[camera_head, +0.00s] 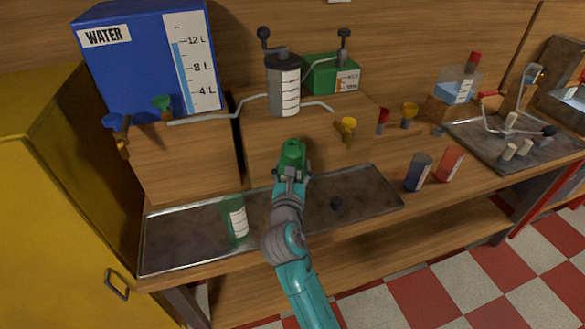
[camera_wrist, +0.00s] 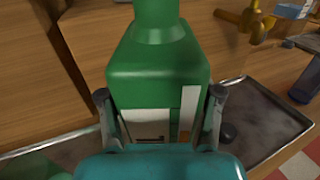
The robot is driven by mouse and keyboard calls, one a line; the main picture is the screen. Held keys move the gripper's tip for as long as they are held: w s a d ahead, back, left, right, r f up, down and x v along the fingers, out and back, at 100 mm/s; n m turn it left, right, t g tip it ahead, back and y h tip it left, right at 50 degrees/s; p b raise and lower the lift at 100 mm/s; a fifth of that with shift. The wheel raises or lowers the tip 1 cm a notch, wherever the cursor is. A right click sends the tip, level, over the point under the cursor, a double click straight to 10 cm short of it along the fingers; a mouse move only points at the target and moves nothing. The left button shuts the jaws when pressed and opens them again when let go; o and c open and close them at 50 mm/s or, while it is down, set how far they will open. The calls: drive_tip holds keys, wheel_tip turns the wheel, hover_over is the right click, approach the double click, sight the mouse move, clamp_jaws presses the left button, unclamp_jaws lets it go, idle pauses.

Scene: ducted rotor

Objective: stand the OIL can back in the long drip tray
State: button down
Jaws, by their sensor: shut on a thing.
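A green can (camera_head: 292,154) with a narrower neck is held upright in my gripper (camera_head: 291,172), above the back edge of the long drip tray (camera_head: 176,237). In the wrist view the can (camera_wrist: 158,70) fills the middle, with my gripper's fingers (camera_wrist: 159,98) closed on its two sides. Its white label shows low down, but its lettering is mostly hidden, so I cannot read OIL. The tray (camera_wrist: 262,112) shows below and to the right. A gap between can and tray seems to show, but its height is hard to tell.
A green see-through bottle (camera_head: 235,218) stands in the tray left of my arm. A small dark cap (camera_head: 337,203) lies in it on the right. Blue (camera_head: 418,172) and red (camera_head: 450,164) containers stand right of the tray. A wooden block (camera_head: 262,140) with taps rises behind.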

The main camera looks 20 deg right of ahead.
drive_tip(key=shift+w+f, duration=0.15)
drive_tip(key=shift+f, duration=1.5)
drive_tip(key=shift+w+f, duration=0.1)
drive_tip(key=shift+f, duration=1.55)
drive_tip(key=shift+f, duration=0.65)
drive_tip(key=shift+c, duration=0.7)
unclamp_jaws()
drive_tip(key=shift+f, duration=0.1)
